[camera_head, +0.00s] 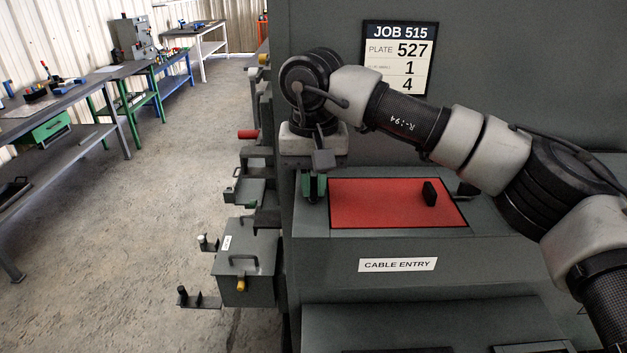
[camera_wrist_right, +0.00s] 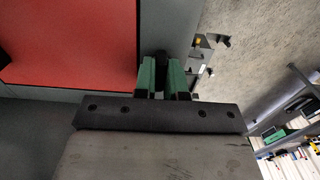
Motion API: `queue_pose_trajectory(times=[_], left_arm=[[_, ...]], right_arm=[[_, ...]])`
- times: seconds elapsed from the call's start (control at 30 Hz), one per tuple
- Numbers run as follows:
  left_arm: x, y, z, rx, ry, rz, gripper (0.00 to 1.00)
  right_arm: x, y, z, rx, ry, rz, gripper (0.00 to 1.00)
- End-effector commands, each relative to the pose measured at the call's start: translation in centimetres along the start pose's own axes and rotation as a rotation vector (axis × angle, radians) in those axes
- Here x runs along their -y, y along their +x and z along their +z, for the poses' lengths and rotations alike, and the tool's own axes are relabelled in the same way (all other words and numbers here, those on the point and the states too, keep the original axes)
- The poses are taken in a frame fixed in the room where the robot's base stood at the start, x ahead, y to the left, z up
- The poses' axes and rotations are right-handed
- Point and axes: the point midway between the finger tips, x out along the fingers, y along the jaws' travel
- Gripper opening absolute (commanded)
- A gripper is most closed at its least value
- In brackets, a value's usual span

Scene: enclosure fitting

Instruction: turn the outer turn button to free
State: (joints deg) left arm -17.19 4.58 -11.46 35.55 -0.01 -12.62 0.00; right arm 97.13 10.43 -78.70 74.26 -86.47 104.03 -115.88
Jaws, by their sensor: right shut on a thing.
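The red plate (camera_head: 380,205) lies in the cable entry opening on top of the grey enclosure, with a black block-shaped handle (camera_head: 430,193) standing on it. My right gripper (camera_head: 314,190) points down at the plate's left edge. In the right wrist view its green fingers (camera_wrist_right: 161,78) are shut on a small dark piece (camera_wrist_right: 160,60), which looks like the outer turn button beside the red plate. The fingers hide most of it, so its angle cannot be told. Another dark turn button (camera_head: 466,189) shows at the plate's right edge. My left gripper is not in view.
A "CABLE ENTRY" label (camera_head: 397,264) is on the enclosure's front. A job card (camera_head: 399,58) hangs on the wall behind. A grey box (camera_head: 245,275) and brackets project at the enclosure's left side. Workbenches (camera_head: 60,95) stand far left, with open floor between.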

Motion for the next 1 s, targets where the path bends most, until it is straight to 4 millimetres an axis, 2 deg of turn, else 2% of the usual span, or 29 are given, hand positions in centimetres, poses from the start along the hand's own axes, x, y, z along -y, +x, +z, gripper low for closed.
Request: queue_pose_trajectory(times=[0.23,0.27,0.4,0.77,0.87,1.0], left_arm=[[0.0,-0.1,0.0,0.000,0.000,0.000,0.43],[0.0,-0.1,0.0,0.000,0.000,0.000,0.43],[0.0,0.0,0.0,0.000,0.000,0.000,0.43],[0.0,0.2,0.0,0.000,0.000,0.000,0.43],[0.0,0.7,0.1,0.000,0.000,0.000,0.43],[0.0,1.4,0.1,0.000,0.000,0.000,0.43]], right_arm=[[0.0,-0.4,-0.1,-0.008,-0.002,-0.005,0.00],[0.0,-0.4,-0.1,-0.008,-0.002,-0.005,0.15],[0.0,-0.3,-0.1,-0.006,-0.001,-0.003,0.36],[0.0,-0.7,0.0,-0.004,0.000,-0.001,0.36],[0.1,-2.0,0.0,-0.006,0.000,-0.003,0.36],[0.1,-4.8,0.0,-0.006,0.000,-0.003,0.36]])
